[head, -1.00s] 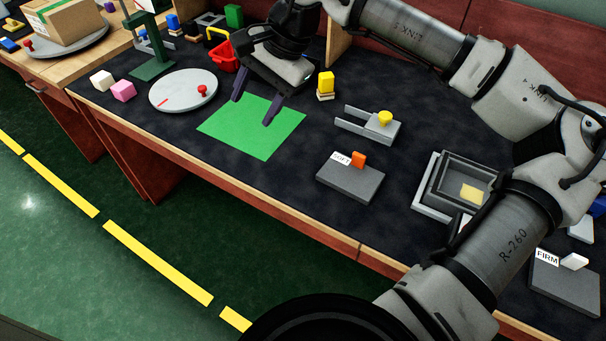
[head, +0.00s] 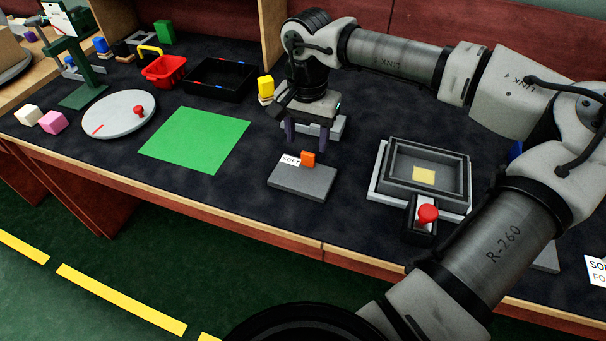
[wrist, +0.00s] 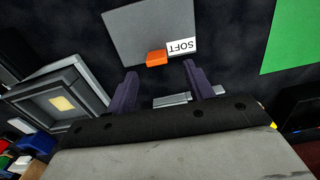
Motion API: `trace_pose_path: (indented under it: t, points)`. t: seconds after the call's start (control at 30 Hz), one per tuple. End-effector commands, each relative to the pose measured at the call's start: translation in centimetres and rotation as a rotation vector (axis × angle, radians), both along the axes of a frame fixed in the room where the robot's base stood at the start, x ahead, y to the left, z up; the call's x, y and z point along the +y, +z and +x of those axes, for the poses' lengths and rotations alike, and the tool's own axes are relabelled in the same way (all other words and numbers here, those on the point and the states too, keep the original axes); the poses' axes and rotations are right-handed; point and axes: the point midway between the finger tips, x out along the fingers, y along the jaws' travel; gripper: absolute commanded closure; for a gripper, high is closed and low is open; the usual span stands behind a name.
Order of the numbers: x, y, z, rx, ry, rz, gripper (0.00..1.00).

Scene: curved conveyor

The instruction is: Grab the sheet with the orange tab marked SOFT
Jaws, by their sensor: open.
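The grey sheet (head: 303,182) lies flat on the dark table, with an orange tab (head: 308,158) standing at its back edge and a white SOFT label (head: 290,160) beside the tab. In the wrist view the sheet (wrist: 147,30) is upside down, with the orange tab (wrist: 156,58) and the SOFT label (wrist: 181,47) at its near edge. My gripper (head: 307,140) points down just behind the tab. In the wrist view the fingers (wrist: 160,72) are apart, with nothing between them, and the tab lies ahead of the gap.
A grey tray (head: 462,207) with a yellow patch and a red-knobbed block (head: 424,218) are to the right. A green mat (head: 195,140) lies left, with a round plate (head: 118,113) beyond. A yellow block (head: 266,86) stands behind left. A grey fixture (head: 338,127) is partly hidden behind my gripper.

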Motion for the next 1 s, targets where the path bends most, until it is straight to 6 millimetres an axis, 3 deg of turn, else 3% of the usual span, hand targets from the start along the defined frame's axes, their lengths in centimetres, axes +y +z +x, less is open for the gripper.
trace_pose_path:
  t: [0.3, 0.63, 1.0]
  points:
    - [-0.2, -4.3, -0.7, 0.002, 0.0, 0.002, 0.47]
    - [-0.2, -5.0, -0.7, 0.001, -0.001, 0.001, 0.49]
    - [-0.2, -5.0, -0.7, 0.001, -0.001, 0.001, 0.95]
